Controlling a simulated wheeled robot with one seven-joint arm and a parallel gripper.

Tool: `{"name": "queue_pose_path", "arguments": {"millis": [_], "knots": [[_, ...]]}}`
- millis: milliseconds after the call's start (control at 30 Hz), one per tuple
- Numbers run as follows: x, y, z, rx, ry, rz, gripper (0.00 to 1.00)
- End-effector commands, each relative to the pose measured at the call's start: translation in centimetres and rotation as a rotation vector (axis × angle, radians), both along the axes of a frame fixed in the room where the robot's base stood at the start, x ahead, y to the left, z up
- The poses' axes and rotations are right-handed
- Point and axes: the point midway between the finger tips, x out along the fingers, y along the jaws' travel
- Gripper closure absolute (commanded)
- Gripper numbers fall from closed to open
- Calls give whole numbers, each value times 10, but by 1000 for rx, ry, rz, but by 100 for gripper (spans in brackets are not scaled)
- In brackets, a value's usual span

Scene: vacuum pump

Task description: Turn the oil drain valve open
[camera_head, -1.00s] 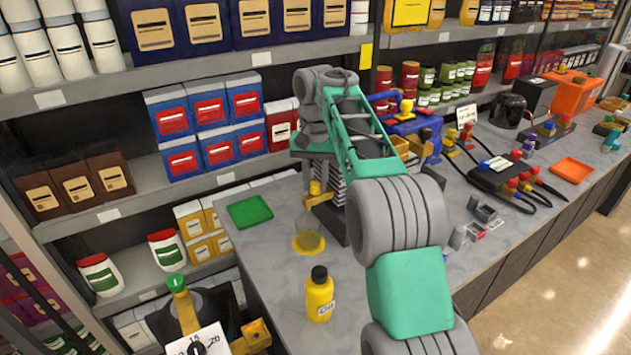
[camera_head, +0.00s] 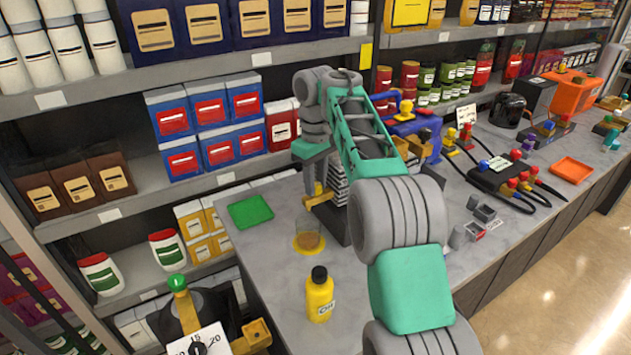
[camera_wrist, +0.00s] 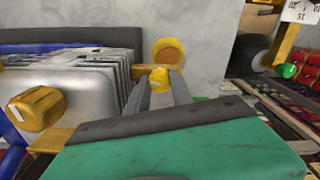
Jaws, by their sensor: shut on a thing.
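The oil drain valve has a small yellow handle (camera_wrist: 162,80), low on the finned side of the vacuum pump (camera_wrist: 85,85). In the head view, its yellow body (camera_head: 320,198) shows just below my wrist. My gripper (camera_wrist: 158,88) is shut on the yellow handle, one grey finger on each side. A clear glass (camera_head: 308,236) with brown liquid stands on the bench below the valve, on a yellow round patch. It also shows beyond the fingers in the wrist view (camera_wrist: 168,52). My arm hides much of the pump in the head view.
A yellow oil bottle (camera_head: 320,295) stands upright near the bench's front. A green tray (camera_head: 250,212) lies to the left of the glass. Hoses and a black manifold (camera_head: 498,172) lie to the right. A dial gauge (camera_head: 197,345) is at the lower left.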

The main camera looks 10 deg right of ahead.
Motion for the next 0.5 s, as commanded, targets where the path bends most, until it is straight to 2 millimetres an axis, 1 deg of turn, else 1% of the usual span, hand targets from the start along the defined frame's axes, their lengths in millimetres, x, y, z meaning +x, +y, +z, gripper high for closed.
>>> {"name": "queue_pose_path", "arguments": {"millis": [200, 500], "knots": [[0, 0, -1, -1, 3, 121, 100], [0, 0, -1, 0, 4, 196, 100]]}}
